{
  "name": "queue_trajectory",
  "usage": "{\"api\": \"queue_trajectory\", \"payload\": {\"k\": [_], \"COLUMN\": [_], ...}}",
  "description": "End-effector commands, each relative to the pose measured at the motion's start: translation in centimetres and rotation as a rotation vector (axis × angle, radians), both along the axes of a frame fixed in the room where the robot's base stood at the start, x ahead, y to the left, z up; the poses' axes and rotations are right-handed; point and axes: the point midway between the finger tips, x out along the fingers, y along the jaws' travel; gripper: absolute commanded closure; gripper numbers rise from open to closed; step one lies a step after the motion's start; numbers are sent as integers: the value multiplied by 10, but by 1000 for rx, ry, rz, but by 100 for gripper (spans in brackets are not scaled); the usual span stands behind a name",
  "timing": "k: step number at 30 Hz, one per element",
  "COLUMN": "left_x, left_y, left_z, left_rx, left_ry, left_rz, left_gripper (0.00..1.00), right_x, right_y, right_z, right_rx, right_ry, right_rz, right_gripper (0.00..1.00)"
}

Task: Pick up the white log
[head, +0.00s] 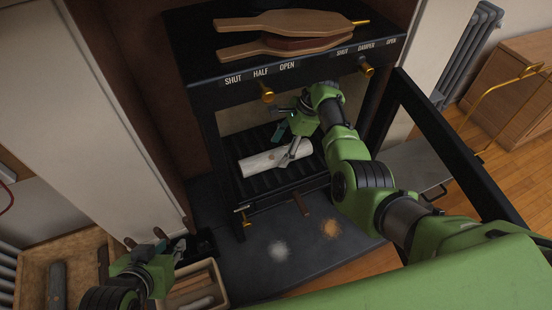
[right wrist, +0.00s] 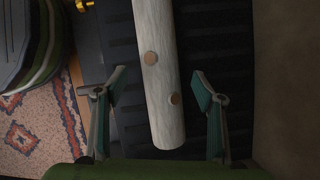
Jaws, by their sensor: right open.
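The white log (head: 262,161) lies on the black ribbed grate (head: 303,178) inside the open stove in the head view. In the right wrist view, the white log (right wrist: 158,60) runs lengthwise between my right gripper's fingers and shows two round brown knots. My right gripper (head: 286,144) reaches into the stove and is open. In the wrist view, its teal-padded fingers (right wrist: 159,75) stand on either side of the log with gaps on both sides. My left gripper (head: 170,242) is at the lower left beside a bin, its fingers apart and empty.
The open stove door (head: 447,150) stands to the right of my right arm. A bin (head: 219,283) with wood pieces stands near my left gripper. Pale and orange powder patches mark the hearth (head: 255,262).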

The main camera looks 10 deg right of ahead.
Motion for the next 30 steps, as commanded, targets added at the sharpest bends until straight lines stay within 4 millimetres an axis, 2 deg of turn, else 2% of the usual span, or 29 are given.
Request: {"api": "queue_trajectory", "payload": {"k": [6, 12, 18, 24, 30], "left_x": [38, 62, 69, 69, 69], "left_y": [-13, -23, -27, -26, -27], "left_z": [25, 51, 63, 64, 63], "left_rx": [-42, -77, -90, -90, -90], "left_ry": [-193, -343, -400, -401, -400], "left_rz": [-15, -25, -29, -29, -29], "left_gripper": [75, 75, 75, 75, 75], "right_x": [-2, -1, -2, -2, -2], "right_y": [9, 14, 16, 16, 16], "right_z": [-16, -27, -30, -30, -30], "right_rx": [0, -1, -1, -1, -1], "right_ry": [0, -1, -1, -1, -1], "right_rz": [-1, -1, -1, -1, -1], "right_gripper": [37, 37, 37, 37, 89]}}
